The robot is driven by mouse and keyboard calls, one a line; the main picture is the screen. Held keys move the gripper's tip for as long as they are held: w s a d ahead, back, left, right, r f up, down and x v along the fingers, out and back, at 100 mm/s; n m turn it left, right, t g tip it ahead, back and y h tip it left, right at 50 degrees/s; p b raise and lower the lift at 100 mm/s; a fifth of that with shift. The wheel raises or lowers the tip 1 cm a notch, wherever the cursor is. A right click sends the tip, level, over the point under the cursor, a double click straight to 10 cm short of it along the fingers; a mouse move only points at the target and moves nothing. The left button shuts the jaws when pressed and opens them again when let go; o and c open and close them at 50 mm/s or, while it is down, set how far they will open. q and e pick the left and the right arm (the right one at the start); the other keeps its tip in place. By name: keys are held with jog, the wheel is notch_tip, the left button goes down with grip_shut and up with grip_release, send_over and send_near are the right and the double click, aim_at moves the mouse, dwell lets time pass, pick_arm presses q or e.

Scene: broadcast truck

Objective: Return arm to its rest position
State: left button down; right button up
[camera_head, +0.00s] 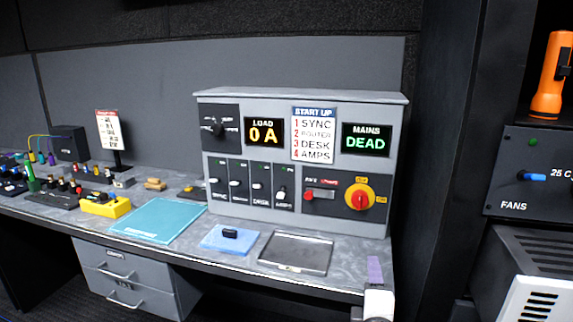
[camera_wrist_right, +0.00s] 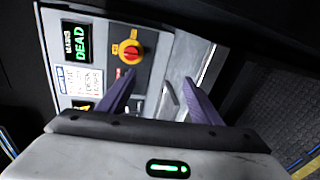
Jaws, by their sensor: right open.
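My right gripper (camera_head: 375,272) shows at the bottom right of the head view, in front of the desk's right end, with one purple finger visible. In the right wrist view the two purple fingers of the right gripper (camera_wrist_right: 158,77) are apart with nothing held between them. They point toward the grey power panel (camera_head: 219,165), which also shows in the wrist view (camera_wrist_right: 146,77). The gripper looks clear of the panel. My left arm and gripper are not in view.
The desk (camera_head: 205,258) holds a black tray (camera_head: 296,253), a blue pad (camera_head: 213,242) with a small black object (camera_head: 230,233), a teal mat (camera_head: 155,220) and a yellow box (camera_head: 106,207). At right are a fans unit (camera_head: 530,178), an orange flashlight (camera_head: 551,80) and a white vented box (camera_head: 530,280).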

jog(key=s+a+f+m+g+y, duration=0.1)
jog(key=s+f+m+g+y, duration=0.15)
jog(key=s+f, duration=0.6)
jog(key=s+a+f+m+g+y, duration=0.15)
jog(key=s+f+m, duration=0.35)
jog(key=f, duration=0.7)
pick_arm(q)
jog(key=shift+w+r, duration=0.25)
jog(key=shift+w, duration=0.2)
pick_arm(e)
jog(key=s+f+m+g+y, duration=0.1)
jog(key=s+f+m, duration=0.2)
jog(key=s, duration=0.6)
jog(key=s+d+f+m+g+y, duration=0.1)
jog(key=s+f+m, duration=0.3)
jog(key=s, duration=0.6)
jog(key=shift+f+g, duration=0.45)
jog(key=shift+g, duration=0.05)
